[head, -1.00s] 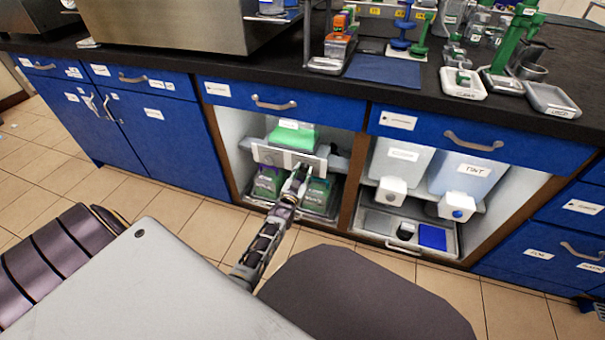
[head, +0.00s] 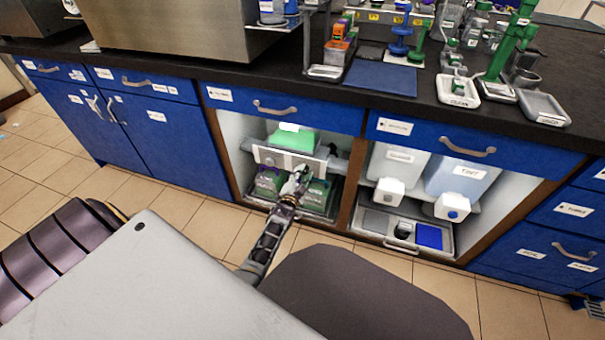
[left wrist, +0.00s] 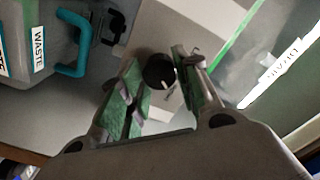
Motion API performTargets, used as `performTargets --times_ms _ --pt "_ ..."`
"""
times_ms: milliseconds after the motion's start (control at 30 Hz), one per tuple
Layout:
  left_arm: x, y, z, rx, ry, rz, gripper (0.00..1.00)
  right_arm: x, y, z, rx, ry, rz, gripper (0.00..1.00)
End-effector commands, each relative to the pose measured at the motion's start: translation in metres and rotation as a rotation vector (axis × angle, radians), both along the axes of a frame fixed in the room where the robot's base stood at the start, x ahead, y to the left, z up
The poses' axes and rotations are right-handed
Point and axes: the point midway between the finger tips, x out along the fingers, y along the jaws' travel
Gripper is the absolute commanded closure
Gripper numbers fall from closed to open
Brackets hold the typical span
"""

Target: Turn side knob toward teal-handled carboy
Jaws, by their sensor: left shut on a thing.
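The side knob (left wrist: 158,72) is a round black knob with a pale mark, on a light box, in the left wrist view. My left gripper (left wrist: 163,84) is shut on it, one green-padded finger on each side. In the head view my left gripper (head: 301,174) reaches into the open cabinet bay at the white panel (head: 272,158), and hides the knob there. The teal-handled carboy (left wrist: 40,45), labelled WASTE, stands at the upper left of the left wrist view. I cannot make it out in the head view. My right gripper is not in view.
A green-topped box (head: 290,141) sits above the panel. Purple-and-green boxes (head: 318,194) stand below it. The neighbouring bay holds two carboys with white taps over a tray (head: 400,244). The black bench top (head: 250,79) and blue drawers lie above.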

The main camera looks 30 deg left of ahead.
Motion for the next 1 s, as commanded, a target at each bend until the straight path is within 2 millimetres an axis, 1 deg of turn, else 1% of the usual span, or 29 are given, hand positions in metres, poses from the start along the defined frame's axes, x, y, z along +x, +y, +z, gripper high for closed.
performTargets --times_ms 100,300,800,833,967,1000 --pt "-0.0001 -0.001 -0.0003 0.067 0.016 0.0 0.92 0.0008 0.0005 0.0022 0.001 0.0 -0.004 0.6" --pt "-0.0001 -0.0011 -0.0007 0.141 0.034 -0.002 0.92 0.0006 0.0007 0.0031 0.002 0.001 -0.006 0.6" --pt "-0.0001 -0.0014 -0.0009 0.164 0.04 -0.002 0.92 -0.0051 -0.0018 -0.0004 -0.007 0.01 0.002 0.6" --pt "-0.0001 -0.0014 -0.0009 0.164 0.04 -0.002 0.64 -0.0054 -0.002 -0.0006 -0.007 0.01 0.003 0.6" --pt "0.0 -0.0011 -0.0008 0.164 0.04 -0.002 0.47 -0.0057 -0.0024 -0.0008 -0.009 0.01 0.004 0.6" --pt "-0.0001 -0.0009 -0.0007 0.164 0.04 -0.002 0.45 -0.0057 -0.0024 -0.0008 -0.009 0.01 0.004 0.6"
